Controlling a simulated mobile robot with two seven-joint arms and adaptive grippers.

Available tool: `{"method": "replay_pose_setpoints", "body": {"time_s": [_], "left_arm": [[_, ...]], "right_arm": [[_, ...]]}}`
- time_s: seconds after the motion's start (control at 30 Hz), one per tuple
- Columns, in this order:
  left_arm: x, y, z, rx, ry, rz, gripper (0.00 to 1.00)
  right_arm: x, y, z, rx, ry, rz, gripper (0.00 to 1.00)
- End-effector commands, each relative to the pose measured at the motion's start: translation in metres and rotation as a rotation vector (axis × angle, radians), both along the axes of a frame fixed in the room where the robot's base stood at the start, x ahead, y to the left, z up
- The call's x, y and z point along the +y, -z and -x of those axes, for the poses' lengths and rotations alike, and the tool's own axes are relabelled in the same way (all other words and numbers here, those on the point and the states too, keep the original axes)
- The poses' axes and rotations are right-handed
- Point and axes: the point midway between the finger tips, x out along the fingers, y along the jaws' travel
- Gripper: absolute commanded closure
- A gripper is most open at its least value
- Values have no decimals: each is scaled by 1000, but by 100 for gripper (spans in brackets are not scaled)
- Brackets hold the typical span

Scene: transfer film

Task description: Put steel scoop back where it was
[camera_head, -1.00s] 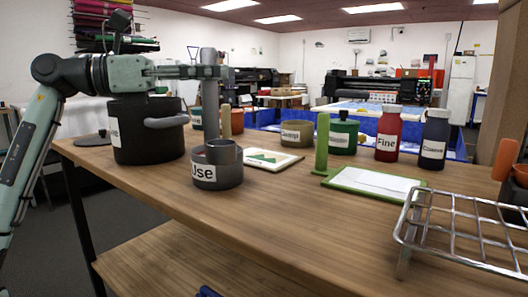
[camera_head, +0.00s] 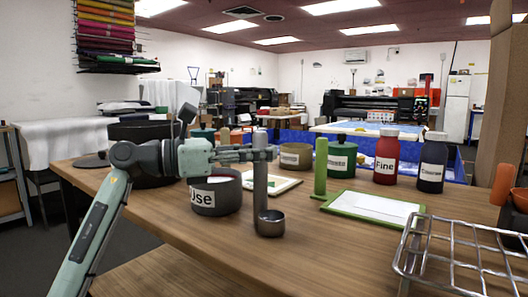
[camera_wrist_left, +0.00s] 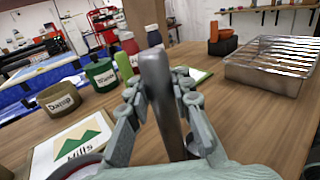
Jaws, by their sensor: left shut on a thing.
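The steel scoop (camera_head: 270,222) hangs upright, with its grey handle rising from a small round cup. My left gripper (camera_head: 262,154) is shut on the upper part of the handle. The scoop is to the right of the grey pot labelled "Use" (camera_head: 202,197) and clear of it. The cup appears close to or at the table top; I cannot tell whether it touches. In the left wrist view the handle (camera_wrist_left: 157,85) stands between the two fingers (camera_wrist_left: 158,115). My right gripper is not in view.
A card with a green picture (camera_head: 277,182) lies behind the scoop. A green-framed stand (camera_head: 335,204), labelled tubs and red (camera_head: 386,155) and dark (camera_head: 433,163) bottles stand to the right. A wire rack (camera_head: 455,250) is front right. Bare wood lies around the scoop (camera_head: 325,250).

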Motion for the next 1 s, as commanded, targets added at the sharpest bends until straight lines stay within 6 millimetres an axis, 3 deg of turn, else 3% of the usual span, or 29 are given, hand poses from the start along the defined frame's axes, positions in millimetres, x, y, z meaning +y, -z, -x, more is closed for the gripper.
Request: {"method": "replay_pose_setpoints", "body": {"time_s": [0.27, 0.3, 0.5, 0.87, 1.0], "left_arm": [[0, 2, 0, 0, 0, 1, 100], [0, 3, 0, 0, 0, 0, 81], [0, 2, 0, 0, 0, 0, 58], [0, -2, 0, 0, 0, 0, 58], [19, 2, 5, 1, -3, -3, 58]], "right_arm": [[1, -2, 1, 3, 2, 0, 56], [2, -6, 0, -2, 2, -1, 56], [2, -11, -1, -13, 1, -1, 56], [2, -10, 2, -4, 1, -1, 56], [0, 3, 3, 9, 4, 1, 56]]}}
